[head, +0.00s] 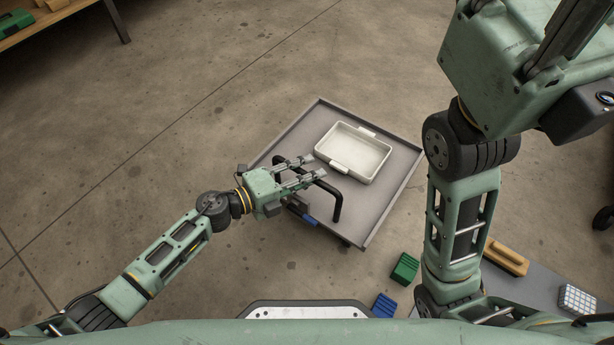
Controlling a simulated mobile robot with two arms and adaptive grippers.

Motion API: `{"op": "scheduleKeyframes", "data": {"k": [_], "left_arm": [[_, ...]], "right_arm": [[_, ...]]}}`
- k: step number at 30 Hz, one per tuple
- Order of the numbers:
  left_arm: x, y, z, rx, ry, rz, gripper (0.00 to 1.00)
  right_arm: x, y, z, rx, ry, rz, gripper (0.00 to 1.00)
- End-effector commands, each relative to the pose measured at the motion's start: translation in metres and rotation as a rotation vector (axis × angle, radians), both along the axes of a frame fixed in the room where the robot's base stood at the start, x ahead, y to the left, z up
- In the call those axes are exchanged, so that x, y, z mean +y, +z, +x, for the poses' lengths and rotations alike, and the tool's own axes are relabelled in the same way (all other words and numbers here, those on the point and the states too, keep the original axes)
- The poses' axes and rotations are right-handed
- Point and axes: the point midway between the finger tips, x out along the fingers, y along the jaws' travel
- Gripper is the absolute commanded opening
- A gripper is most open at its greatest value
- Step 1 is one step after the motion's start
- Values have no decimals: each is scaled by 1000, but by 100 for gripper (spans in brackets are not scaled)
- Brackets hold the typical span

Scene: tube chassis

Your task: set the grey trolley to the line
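The grey trolley (388,207) stands on the concrete floor in the middle of the head view, turned at an angle. A white tray (368,180) lies on its deck. Its black handle (337,207) rises at the near left side. My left gripper (314,167) is at this handle, its two fingers apart and reaching across the bar. Part of the bar is hidden by the fingers, and I cannot tell whether they touch it. My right gripper (568,38) is raised close to the camera at the upper right, cut by the frame; its fingertips are out of sight.
Thin dark lines (226,82) cross the floor left of the trolley. A green block (404,269) and a blue block (384,306) are near the trolley's front. A grey surface (537,291) at lower right bears a yellow-brown block (507,257). A wooden bench (47,20) stands upper left.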

Motion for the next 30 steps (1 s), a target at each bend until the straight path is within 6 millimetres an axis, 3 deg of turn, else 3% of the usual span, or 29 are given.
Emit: {"op": "scheduleKeyframes", "data": {"k": [6,17,30], "left_arm": [[0,0,0,1,0,-1,32],[0,0,0,1,0,-1,1],[0,-1,0,0,0,2,0]], "right_arm": [[0,0,0,0,0,0,40],[0,0,0,0,0,0,40],[0,0,0,0,0,0,40]]}}
